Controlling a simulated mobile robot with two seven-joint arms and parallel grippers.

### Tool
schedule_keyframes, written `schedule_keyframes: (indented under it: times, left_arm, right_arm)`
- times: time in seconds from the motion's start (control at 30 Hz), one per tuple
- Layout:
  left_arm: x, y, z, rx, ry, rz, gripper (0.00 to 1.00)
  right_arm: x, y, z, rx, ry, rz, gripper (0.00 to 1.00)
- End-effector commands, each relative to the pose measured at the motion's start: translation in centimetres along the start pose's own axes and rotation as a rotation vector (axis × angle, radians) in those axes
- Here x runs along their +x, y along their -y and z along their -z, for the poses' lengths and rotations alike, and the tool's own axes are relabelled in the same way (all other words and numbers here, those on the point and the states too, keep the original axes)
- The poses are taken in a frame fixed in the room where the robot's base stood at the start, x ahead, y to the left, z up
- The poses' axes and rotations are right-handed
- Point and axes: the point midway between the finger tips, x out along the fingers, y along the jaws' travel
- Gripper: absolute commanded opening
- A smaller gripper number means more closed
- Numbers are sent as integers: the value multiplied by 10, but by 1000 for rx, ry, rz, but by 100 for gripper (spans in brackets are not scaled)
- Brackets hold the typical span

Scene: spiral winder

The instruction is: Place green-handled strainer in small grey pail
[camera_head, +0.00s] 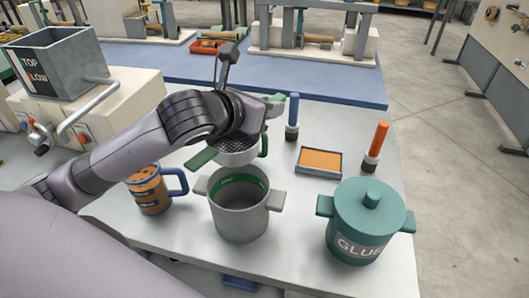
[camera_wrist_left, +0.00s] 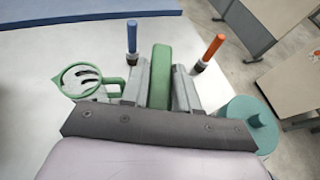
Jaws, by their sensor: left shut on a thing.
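My left gripper (camera_head: 266,106) is above the table, behind the grey pail. In the left wrist view its jaws (camera_wrist_left: 159,92) are shut on the green handle of the strainer (camera_wrist_left: 160,72). A perforated grey bowl (camera_head: 236,146) shows under the gripper in the head view. It looks like the strainer's bowl, but the arm hides how it joins the handle. The small grey pail (camera_head: 240,217) stands upright in front, with two side lugs and a green band inside its rim. The strainer is apart from the pail's opening. My right gripper is not in view.
A green-handled, green-rimmed vessel (camera_wrist_left: 84,78) stands close by. An orange mug (camera_head: 150,196) is left of the pail, and a teal glue pot (camera_head: 367,225) is right. Blue (camera_head: 292,118) and orange (camera_head: 375,147) upright tools and an orange-topped tray (camera_head: 319,162) stand behind.

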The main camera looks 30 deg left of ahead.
Motion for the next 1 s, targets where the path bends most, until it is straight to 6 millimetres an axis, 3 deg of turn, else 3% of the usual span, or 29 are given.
schedule_keyframes:
  times: [0.1, 0.3, 0.53, 0.77, 1.0]
  left_arm:
    - [11, 0, 29, -3, -7, 0, 0]
    - [24, 0, 58, -3, -2, 0, 0]
    - [29, 0, 70, -2, -1, 1, 0]
    - [41, 0, 99, -2, -2, 0, 0]
    - [41, 0, 99, 0, 1, -1, 0]
  right_arm:
    - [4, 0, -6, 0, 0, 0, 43]
    - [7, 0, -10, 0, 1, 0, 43]
    - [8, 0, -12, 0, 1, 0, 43]
    - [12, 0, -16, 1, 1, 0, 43]
    - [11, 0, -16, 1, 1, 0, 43]
